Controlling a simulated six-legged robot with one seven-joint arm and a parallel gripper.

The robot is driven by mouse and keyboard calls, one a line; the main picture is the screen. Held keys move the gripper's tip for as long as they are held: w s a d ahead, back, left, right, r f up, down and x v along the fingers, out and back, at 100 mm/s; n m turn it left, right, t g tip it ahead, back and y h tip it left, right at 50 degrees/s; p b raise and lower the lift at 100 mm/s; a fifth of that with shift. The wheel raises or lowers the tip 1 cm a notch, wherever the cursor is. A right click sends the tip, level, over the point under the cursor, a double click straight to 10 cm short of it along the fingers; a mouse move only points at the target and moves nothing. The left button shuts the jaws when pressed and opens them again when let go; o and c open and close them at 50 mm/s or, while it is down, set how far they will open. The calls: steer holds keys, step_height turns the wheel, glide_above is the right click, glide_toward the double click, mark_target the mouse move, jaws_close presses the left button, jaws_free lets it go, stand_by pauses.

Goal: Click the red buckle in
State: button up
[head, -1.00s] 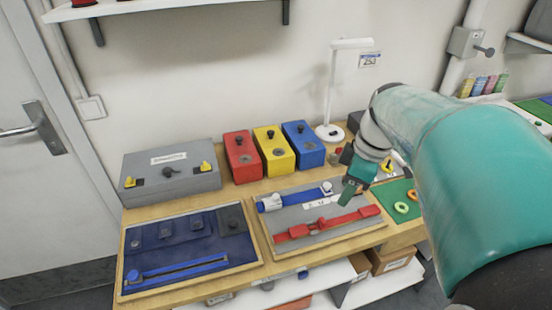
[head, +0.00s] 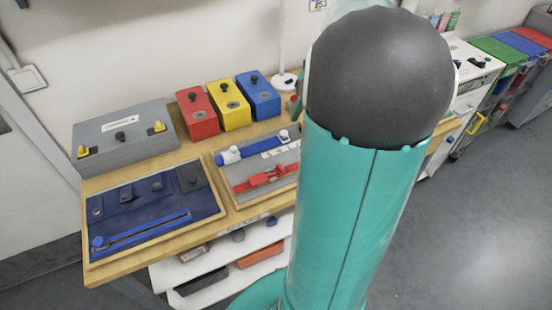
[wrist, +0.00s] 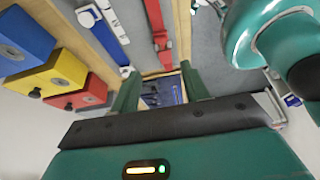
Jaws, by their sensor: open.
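The red buckle (head: 268,178) lies on a red strap on the grey board (head: 222,160). My arm covers the right end of this strap in the head view. In the wrist view the red buckle (wrist: 162,42) is at the top middle, beyond my fingertips and apart from them. I cannot tell whether its two halves are joined. My gripper (wrist: 160,82) is open, with nothing held between its green fingers. My gripper is hidden behind my arm in the head view.
A blue strap with a white buckle (head: 229,156) lies behind the red one. Red (head: 198,114), yellow (head: 229,106) and blue (head: 259,98) boxes and a grey case (head: 122,138) stand at the back. A navy panel (head: 145,208) with a blue zip lies left.

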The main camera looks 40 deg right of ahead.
mark_target(281, 166)
steer(key=x, duration=1.3)
steer(key=shift+a+f, duration=0.15)
steer(key=shift+f, duration=0.15)
jaws_close()
